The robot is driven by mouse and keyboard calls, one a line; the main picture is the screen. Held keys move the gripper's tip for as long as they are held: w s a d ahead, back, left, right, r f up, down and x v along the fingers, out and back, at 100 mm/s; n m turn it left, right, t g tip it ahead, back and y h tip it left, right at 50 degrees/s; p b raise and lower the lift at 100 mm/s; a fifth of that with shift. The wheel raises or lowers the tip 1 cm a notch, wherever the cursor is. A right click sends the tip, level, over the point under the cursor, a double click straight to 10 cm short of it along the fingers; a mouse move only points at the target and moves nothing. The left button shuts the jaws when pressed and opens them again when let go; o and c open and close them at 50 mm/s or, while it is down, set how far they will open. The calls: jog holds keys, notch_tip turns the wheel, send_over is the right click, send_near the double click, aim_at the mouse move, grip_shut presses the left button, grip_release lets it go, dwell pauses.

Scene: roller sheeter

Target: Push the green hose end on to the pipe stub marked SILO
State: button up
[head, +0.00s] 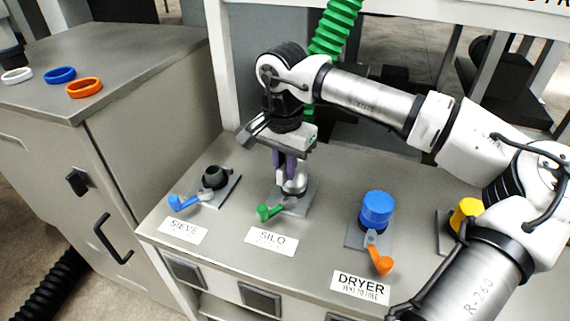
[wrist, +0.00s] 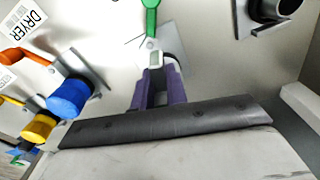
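The green hose (head: 335,28) comes down from the top in the head view and passes behind my arm. Its end is hidden or cannot be made out. The SILO label (head: 271,242) lies in front of a mounting plate with a green lever (head: 268,211), also in the wrist view (wrist: 151,18). A silver cylinder (head: 295,184) stands upright on this plate; I cannot tell whether it is bare stub or a hose cuff. My gripper (head: 287,172) points down there, its purple fingers (wrist: 157,88) beside the cylinder. Whether they grip anything is unclear.
The SIEVE stub (head: 215,177) with a blue lever stands to the left. The DRYER stub has a blue cap (head: 377,208) and orange lever; a yellow cap (head: 466,214) is farther right. Loose rings, one orange (head: 84,88), lie on the left cabinet.

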jog(key=o, duration=0.5)
jog(key=shift+r, duration=0.1)
jog(key=r, duration=1.3)
jog(key=shift+s+a+r, duration=0.15)
jog(key=shift+s+r, duration=0.1)
jog(key=shift+r, duration=0.1)
